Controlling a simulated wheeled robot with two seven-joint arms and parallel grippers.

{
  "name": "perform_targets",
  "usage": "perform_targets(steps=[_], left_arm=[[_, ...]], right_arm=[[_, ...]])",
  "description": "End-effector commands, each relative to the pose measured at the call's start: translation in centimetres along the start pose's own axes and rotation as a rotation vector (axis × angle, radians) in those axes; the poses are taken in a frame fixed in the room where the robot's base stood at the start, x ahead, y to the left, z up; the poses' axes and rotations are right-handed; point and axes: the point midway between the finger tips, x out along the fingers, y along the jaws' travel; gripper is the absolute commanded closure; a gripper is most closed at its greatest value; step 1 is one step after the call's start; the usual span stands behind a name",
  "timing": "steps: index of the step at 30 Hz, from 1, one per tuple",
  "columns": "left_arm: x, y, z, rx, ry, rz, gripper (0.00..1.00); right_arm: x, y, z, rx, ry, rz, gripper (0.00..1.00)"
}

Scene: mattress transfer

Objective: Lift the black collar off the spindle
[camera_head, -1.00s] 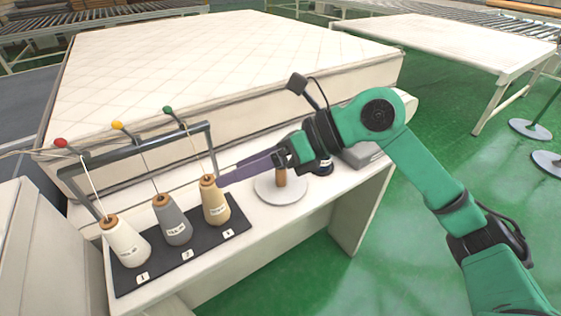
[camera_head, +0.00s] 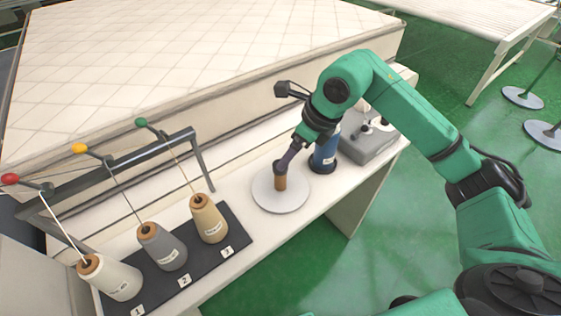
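A brown spindle (camera_head: 280,184) stands upright on a round white disc (camera_head: 296,200) on the white table. A dark piece at the spindle's top appears to be the black collar (camera_head: 280,168). My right gripper (camera_head: 284,163) comes down from the upper right, with its purple-dark fingers at the collar. The fingers overlap the collar in the view, so I cannot tell whether they are closed on it or just around or beside it. My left gripper is not in view.
A dark blue cone (camera_head: 324,153) stands close behind the arm, beside a grey device (camera_head: 367,142). Left are white, grey and tan yarn cones (camera_head: 209,220) on a black mat (camera_head: 238,238), with a thread frame (camera_head: 120,168) behind. A mattress (camera_head: 190,60) lies at the back.

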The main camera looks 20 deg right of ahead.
Motion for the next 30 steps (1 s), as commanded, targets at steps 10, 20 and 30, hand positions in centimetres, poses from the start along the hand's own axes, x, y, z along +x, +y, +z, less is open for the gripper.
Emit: perform_targets(steps=[10,20,30], left_arm=[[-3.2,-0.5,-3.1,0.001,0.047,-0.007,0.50],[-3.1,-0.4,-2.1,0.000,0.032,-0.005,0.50],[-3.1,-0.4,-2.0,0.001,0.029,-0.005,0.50]], right_arm=[[5.3,-0.3,-0.1,0.001,0.001,0.004,0.17],[6.7,-0.4,-0.2,-0.001,-0.002,-0.001,0.36],[6.6,-0.4,-0.2,-0.001,-0.002,-0.001,1.00]])
